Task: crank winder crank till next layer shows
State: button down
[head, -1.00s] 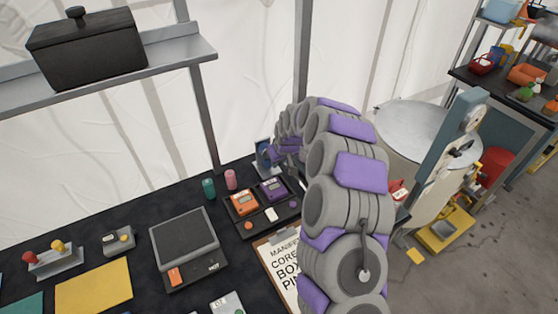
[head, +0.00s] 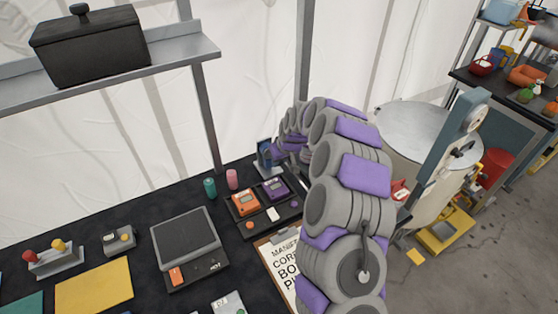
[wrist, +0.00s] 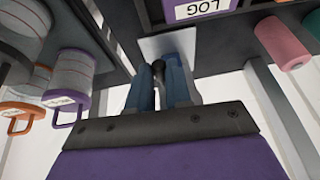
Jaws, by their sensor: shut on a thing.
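My gripper (wrist: 160,68) is shut on a small black knob (wrist: 158,72), which shows between its two blue-grey fingers in the wrist view. I take the knob to be the handle of the winder crank; the rest of the crank is hidden. A pale flat plate (wrist: 172,43) lies just beyond the fingertips. In the head view my gripper (head: 276,153) is small at the back of the bench, beside an upright blue-framed piece (head: 264,152), and my arm hides much around it. I cannot make out the winder's layers in either view.
An orange device (head: 245,203) and a purple device (head: 274,189) sit on a dark tray near my arm. Green (head: 209,188) and pink (head: 232,179) cylinders stand left. A clipboard (head: 281,268) lies in front. Canisters with handles (wrist: 70,75) show left in the wrist view.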

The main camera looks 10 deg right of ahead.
jog(key=shift+s+a+f, duration=0.1)
jog(key=shift+f, duration=0.1)
jog(key=shift+f+y+b, duration=0.1)
jog(key=shift+y+b, duration=0.2)
jog(key=shift+b, duration=0.05)
jog(key=shift+f+m+g+y+b, duration=0.3)
jog(key=shift+g+y+b, duration=0.1)
jog(key=shift+y+b, duration=0.65)
jog(key=y+b, duration=0.2)
jog(key=b, duration=0.1)
jog(key=shift+a+f+m+g, duration=0.1)
jog(key=shift+f+m+g, duration=0.05)
jog(key=shift+m+g, duration=0.15)
jog(key=shift+s+a+g+y+b, duration=0.15)
jog(key=shift+g+y+b, duration=0.2)
jog(key=shift+y, duration=0.8)
jog(key=shift+a+m+y, duration=0.25)
jog(key=shift+m+y, duration=0.15)
jog(key=shift+y, duration=0.4)
jog(key=shift+r, duration=0.2)
jog(key=c, duration=1.1)
grip_release()
